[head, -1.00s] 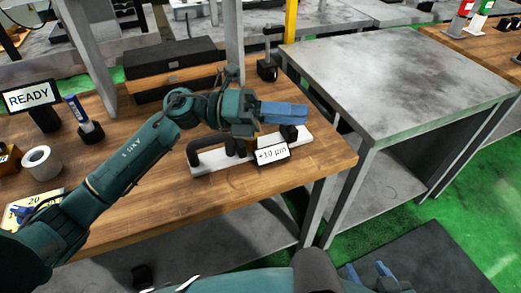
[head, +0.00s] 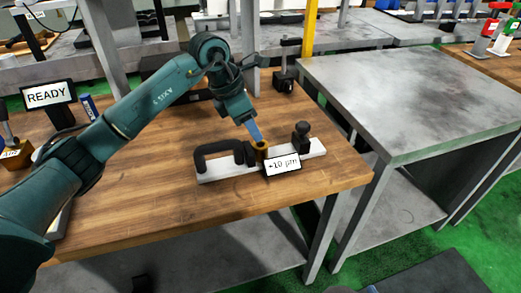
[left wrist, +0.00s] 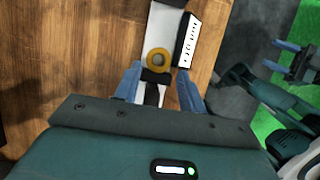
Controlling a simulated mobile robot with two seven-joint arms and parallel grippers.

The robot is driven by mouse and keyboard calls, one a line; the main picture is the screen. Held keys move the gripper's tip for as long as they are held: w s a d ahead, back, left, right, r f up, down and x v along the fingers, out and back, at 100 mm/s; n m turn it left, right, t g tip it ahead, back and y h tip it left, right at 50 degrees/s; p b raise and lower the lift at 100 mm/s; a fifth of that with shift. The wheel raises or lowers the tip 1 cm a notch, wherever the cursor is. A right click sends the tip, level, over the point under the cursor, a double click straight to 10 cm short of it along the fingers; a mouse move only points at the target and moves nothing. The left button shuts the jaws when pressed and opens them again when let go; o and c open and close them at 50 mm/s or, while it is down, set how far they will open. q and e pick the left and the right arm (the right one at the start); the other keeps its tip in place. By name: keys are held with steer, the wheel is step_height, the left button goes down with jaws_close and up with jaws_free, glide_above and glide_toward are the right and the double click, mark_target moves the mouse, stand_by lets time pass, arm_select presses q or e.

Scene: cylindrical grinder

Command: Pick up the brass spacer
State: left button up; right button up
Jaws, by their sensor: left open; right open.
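The brass spacer (head: 262,147) is a small gold ring on the white base of a gauge fixture (head: 215,170) on the wooden bench. It also shows from above in the left wrist view (left wrist: 158,60), with its hole visible. My left gripper (head: 256,134) points down just above the spacer in the head view. In the left wrist view its blue fingers (left wrist: 158,78) are apart, with the spacer just beyond the tips and roughly between them. It holds nothing. My right gripper (left wrist: 301,52) shows at the right of the left wrist view, open and empty, away from the bench.
A "+10 µm" display (head: 283,165) stands close beside the spacer. The fixture has a black frame (head: 222,154) to the left and a black post (head: 301,138) to the right. A READY sign (head: 47,95) is at the left. The front bench area is clear.

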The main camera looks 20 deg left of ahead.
mark_target(260, 149)
arm_select(q)
steer(key=x, duration=0.5)
steer(key=shift+f+p, duration=0.3)
steer(key=shift+f, duration=0.1)
steer(key=shift+w+r, duration=0.1)
jaws_close()
